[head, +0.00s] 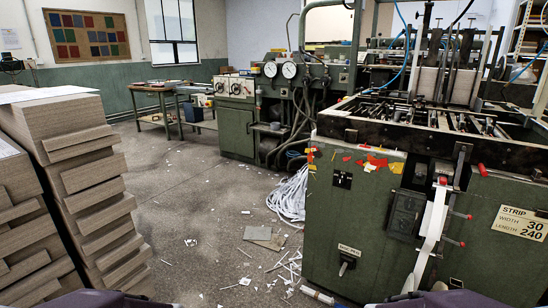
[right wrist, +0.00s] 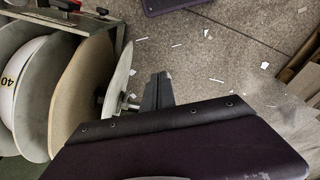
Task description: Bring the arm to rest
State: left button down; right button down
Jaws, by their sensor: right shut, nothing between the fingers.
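My right gripper (right wrist: 157,90) shows in the right wrist view as two dark fingers shut together, with nothing between them. It points over the littered floor, beside pale discs on a spindle. My left gripper is not in view. In the head view only dark purple edges show at the bottom left and bottom right, and neither gripper can be seen there.
A green machine (head: 350,220) stands at the right, with a STRIP label. Tall stacks of greyboard (head: 85,170) stand at the left. Large discs (right wrist: 75,95) are close left of my right gripper. The speckled floor (head: 190,210) between is open, with paper scraps.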

notch_tip(320, 180, up, 33)
jog(key=p, duration=3)
jog(key=shift+r+p, duration=0.15)
jog(key=shift+p, duration=0.15)
jog(key=shift+s, duration=0.1)
